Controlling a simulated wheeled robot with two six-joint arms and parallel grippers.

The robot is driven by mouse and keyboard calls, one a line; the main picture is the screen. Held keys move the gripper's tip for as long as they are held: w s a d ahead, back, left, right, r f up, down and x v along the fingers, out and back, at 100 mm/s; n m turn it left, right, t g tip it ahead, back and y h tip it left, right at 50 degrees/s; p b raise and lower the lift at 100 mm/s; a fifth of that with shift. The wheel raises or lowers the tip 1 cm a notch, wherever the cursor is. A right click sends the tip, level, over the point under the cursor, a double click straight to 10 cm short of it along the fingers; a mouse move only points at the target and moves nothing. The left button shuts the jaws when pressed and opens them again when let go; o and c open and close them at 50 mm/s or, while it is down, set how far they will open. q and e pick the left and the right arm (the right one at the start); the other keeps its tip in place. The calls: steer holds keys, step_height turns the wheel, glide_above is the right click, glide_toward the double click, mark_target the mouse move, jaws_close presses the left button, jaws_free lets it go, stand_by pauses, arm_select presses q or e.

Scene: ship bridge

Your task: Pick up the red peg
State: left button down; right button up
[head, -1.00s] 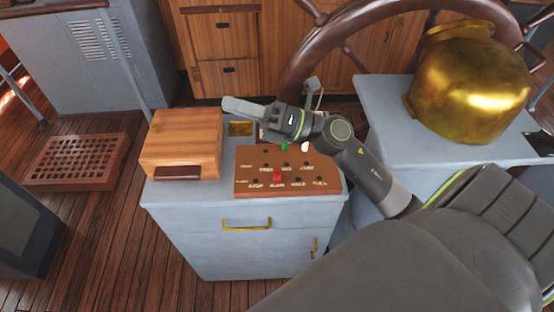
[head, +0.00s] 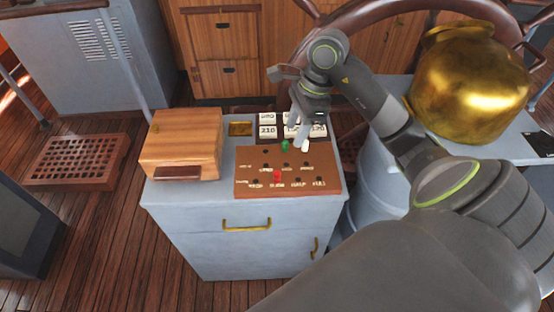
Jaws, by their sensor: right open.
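The red peg (head: 278,176) stands in a hole in the front row of the brown peg board (head: 246,187). The board lies on the light grey cabinet. A green peg (head: 285,145) and a white peg (head: 305,145) stand at the board's back edge area. My right gripper (head: 299,137) points down over the back of the board, close to the green and white pegs. It is open, and it is behind and above the red peg, apart from it. Its fingertips partly overlap the white peg, so contact cannot be told. My left gripper is not in view.
A wooden box (head: 180,143) stands left of the board. Numbered cards (head: 268,131) lie in a dark holder behind the board, and a brass plate (head: 240,129) is beside them. A large brass binnacle (head: 470,85) stands at the right, near the ship's wheel (head: 385,12).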

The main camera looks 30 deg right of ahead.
steer(key=b, duration=0.4)
glide_toward(279, 172)
steer(key=x, duration=0.5)
steer(key=shift+a, duration=0.1)
steer(key=b+x, duration=0.3)
steer(key=x, duration=0.1)
steer(key=shift+f, duration=0.2)
steer(key=shift+w+a+f+b, duration=0.1)
steer(key=shift+w+f+b, duration=0.05)
steer(key=shift+f+b, duration=0.25)
steer(key=shift+r, duration=0.1)
jaws_close()
